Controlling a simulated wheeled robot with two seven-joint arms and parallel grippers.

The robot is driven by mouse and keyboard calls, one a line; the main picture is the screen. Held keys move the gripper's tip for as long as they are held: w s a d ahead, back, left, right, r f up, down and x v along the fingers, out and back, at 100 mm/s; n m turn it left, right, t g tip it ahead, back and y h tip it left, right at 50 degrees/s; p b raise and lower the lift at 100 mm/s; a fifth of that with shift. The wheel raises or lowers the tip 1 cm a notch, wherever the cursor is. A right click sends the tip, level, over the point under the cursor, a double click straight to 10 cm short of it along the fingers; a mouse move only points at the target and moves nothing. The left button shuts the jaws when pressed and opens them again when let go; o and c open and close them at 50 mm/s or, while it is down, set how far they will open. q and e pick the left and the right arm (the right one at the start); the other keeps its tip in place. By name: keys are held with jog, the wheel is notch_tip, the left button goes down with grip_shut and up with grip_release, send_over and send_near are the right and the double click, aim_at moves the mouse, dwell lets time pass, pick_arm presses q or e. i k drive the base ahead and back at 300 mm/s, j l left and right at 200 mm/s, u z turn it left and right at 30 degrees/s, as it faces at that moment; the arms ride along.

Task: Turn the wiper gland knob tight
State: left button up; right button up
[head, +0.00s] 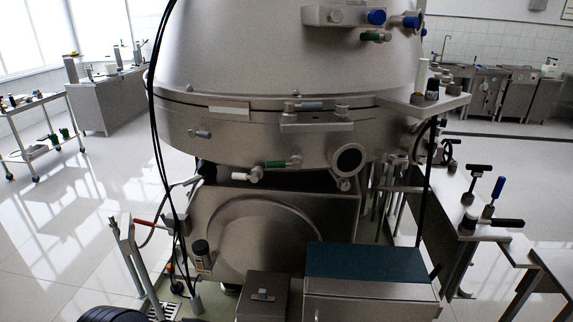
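The large steel disc separator (260,60) stands in the middle of the head view. I cannot tell for certain which part is the wiper gland knob. Blue-ended fittings (376,17) are at the upper right of the hood. Green-handled valves are on the hood (374,37) and below the rim (275,164). Neither of my grippers can be seen.
A steel box with a dark green top (365,262) stands in front. A bench with black- and blue-handled tools (470,190) is at right. A stand with a red-handled lever (130,250) is at lower left. Shiny floor (75,220) is open at left.

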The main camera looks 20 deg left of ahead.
aim_at(344, 184)
jog(key=i+l+u, duration=0.25)
jog(key=i, duration=0.15)
jog(key=i+l+u, duration=0.2)
jog(key=i, duration=0.15)
jog(key=l+u, duration=0.35)
jog(key=l, duration=0.7)
jog(key=i, duration=0.05)
